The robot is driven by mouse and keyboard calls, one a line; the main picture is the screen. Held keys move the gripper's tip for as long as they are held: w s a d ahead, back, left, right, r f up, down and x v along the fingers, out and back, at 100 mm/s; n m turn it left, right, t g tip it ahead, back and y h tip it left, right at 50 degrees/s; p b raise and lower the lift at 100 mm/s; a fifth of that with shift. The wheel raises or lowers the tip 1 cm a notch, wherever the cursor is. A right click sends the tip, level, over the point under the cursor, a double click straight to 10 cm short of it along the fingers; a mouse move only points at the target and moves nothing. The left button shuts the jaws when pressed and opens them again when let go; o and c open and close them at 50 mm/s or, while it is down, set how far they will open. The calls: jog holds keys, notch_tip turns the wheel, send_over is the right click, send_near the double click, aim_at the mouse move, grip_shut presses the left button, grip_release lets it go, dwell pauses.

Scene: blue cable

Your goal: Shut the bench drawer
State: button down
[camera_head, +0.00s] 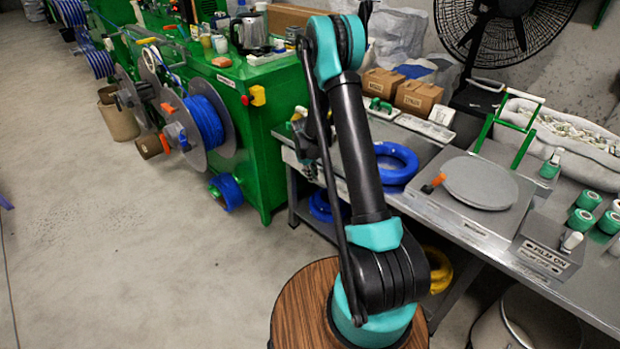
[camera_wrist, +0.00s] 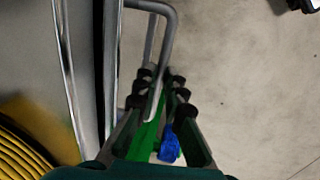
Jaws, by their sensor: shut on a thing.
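In the wrist view, a grey bent-bar handle (camera_wrist: 168,22) sticks out from a grey metal front (camera_wrist: 112,60), which looks like the drawer's. My gripper (camera_wrist: 161,84) is shut on this handle, whose bar runs down between the dark fingers. The drawer belongs to the grey metal bench (camera_head: 455,215). In the head view my arm hides the drawer front, and my gripper cannot be made out clearly behind it. How far the drawer stands open cannot be told.
A green machine (camera_head: 255,120) with blue cable reels (camera_head: 205,122) stands left of the bench. On the bench lie a blue cable coil (camera_head: 395,163) and a grey round plate (camera_head: 478,183). A yellow coil (camera_wrist: 18,145) is below. Open concrete floor (camera_head: 120,250) lies at left.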

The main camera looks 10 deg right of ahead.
aim_at(319, 179)
jog(key=shift+w+d, duration=0.9)
jog(key=shift+d, duration=0.3)
jog(key=c, duration=1.6)
grip_release()
jog(key=shift+d, duration=0.1)
notch_tip(319, 179, up, 12)
jog(key=s+a, duration=0.1)
jog(key=a, duration=0.1)
jog(key=shift+s, duration=0.15)
jog(key=shift+f, duration=0.1)
